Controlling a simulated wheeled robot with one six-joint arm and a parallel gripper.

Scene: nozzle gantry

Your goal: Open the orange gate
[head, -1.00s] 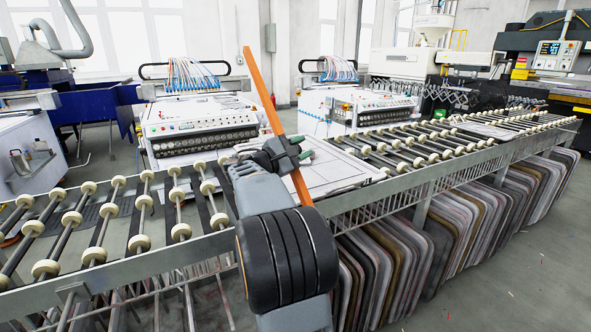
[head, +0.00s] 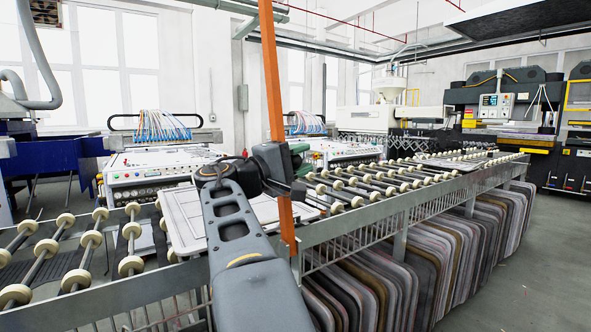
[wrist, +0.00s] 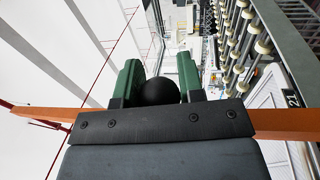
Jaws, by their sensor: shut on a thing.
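The orange gate is a long orange bar (head: 271,75). It stands nearly upright over the roller conveyor in the head view, its top running out of frame. In the wrist view the orange bar (wrist: 290,124) crosses behind my gripper's dark body. My gripper (wrist: 158,75) has two green fingers on either side of a round black knob (wrist: 159,92) and is shut on it. In the head view my gripper (head: 298,155) is at the lower part of the bar, with its fingers mostly hidden. How the knob joins the bar is hidden.
A roller conveyor (head: 385,178) runs left to right, with a pale panel (head: 185,215) lying on its rollers. Several dark panels (head: 440,240) stand below it. White machines (head: 150,170) stand behind. Grey floor (head: 500,265) is clear at the right.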

